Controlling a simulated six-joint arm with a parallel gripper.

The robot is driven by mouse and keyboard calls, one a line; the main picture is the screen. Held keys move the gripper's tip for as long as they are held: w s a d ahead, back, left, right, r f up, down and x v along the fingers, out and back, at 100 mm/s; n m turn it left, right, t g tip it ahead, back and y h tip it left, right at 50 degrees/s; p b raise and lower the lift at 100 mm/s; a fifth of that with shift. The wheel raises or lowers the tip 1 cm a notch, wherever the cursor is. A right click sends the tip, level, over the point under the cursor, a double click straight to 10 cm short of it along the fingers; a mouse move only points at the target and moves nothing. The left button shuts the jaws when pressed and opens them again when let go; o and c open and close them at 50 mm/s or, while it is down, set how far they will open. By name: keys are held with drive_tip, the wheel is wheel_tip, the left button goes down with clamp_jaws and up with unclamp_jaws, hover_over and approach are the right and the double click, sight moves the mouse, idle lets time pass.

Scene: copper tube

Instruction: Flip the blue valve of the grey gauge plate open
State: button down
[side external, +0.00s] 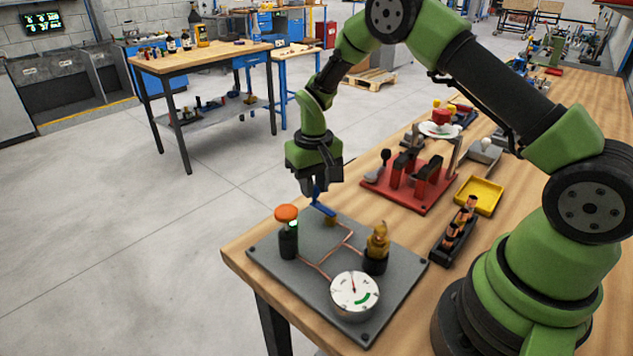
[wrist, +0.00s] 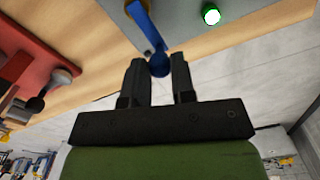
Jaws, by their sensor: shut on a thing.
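The grey gauge plate (side external: 312,244) lies at the near left corner of the wooden bench. My gripper (side external: 315,196) is above that edge, shut on the end of the blue lever. In the wrist view, the blue valve lever (wrist: 147,27) runs down to its round end between the two dark fingers (wrist: 158,68).
A red fixture plate (side external: 408,183) with black clamps stands behind on the bench. A black holder with copper fittings (side external: 459,230) and a yellow tray (side external: 479,195) stand to the right. The bench's left edge (side external: 240,243) is close to the grey plate.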

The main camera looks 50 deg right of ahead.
drive_tip(key=shift+a, duration=0.1)
idle(0.5)
drive_tip(key=c, duration=0.9)
unclamp_jaws()
drive_tip(key=shift+c, duration=0.2)
drive_tip(key=shift+r, duration=0.1)
wheel_tip(320, 180, up, 9)
drive_tip(key=shift+r, duration=0.45)
